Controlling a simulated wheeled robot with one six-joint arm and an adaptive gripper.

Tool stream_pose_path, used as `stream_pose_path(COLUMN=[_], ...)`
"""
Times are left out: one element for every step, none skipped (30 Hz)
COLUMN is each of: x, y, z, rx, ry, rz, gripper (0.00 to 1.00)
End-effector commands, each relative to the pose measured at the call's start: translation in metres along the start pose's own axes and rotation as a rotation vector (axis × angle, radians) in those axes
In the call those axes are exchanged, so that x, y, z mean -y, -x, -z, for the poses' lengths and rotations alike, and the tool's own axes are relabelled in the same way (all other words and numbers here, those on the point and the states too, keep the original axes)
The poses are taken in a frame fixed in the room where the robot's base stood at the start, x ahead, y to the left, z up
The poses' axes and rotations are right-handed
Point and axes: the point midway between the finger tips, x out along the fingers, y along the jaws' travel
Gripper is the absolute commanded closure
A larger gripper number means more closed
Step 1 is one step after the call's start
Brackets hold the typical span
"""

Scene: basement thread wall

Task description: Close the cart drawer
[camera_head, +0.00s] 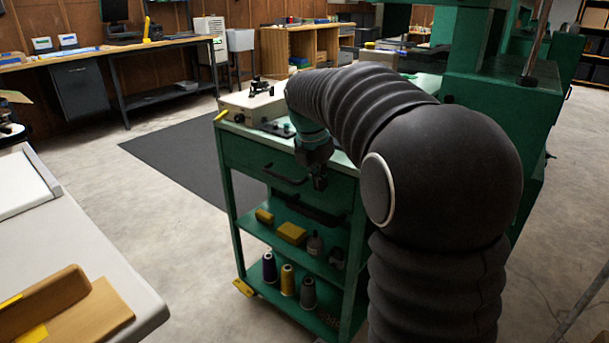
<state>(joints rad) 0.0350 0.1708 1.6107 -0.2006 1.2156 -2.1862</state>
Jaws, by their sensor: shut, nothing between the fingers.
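The green cart (236,193) stands in the middle of the head view. Its green drawer front (245,156) lies just under the cart's top and carries a dark handle (284,176). The right part of the drawer front is hidden behind my arm and gripper. How far the drawer stands out from the cart is hard to tell. My gripper (319,183) points down in front of the drawer, just right of the handle. It is shut and holds nothing. I cannot tell whether it touches the drawer front.
A beige device (250,106) sits on the cart's top. The shelves below hold yellow boxes (292,233) and thread spools (288,280). A white table (95,258) fills the lower left. Open concrete floor lies between it and the cart. A green machine (480,110) stands behind at right.

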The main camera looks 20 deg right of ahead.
Motion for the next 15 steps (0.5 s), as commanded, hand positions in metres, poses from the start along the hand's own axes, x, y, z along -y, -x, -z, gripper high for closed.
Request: stream_pose_path(x=[0.0034, 0.0045, 0.0055, 0.0062, 0.0068, 0.0075, 0.0081, 0.0087, 0.0094, 0.0099, 0.0104, 0.0109, 0.0113, 0.0116, 0.0118], y=[-0.0002, -0.0005, -0.0008, -0.0010, -0.0012, -0.0014, -0.0016, -0.0017, -0.0018, -0.0019, -0.0020, -0.0020, -0.0019, -0.0017, -0.0013], z=[-0.0026, -0.0031, -0.0040, -0.0048, -0.0058, -0.0068, -0.0076, -0.0083, -0.0093, -0.0099, -0.0105, -0.0110, -0.0112, -0.0110, -0.0098], rx=[0.006, 0.006, 0.006, 0.006, 0.007, 0.007, 0.008, 0.008, 0.009, 0.009, 0.010, 0.010, 0.011, 0.011, 0.011], ry=[-0.002, -0.003, -0.004, -0.006, -0.007, -0.009, -0.011, -0.013, -0.014, -0.015, -0.016, -0.018, -0.019, -0.020, -0.020], rz=[-0.001, -0.001, 0.000, 0.000, 0.000, 0.001, 0.001, 0.001, 0.002, 0.002, 0.003, 0.003, 0.003, 0.004, 0.004], gripper=[1.00, 1.00, 1.00, 1.00, 1.00, 1.00, 1.00, 1.00, 1.00, 1.00, 1.00, 1.00, 1.00, 1.00, 1.00])
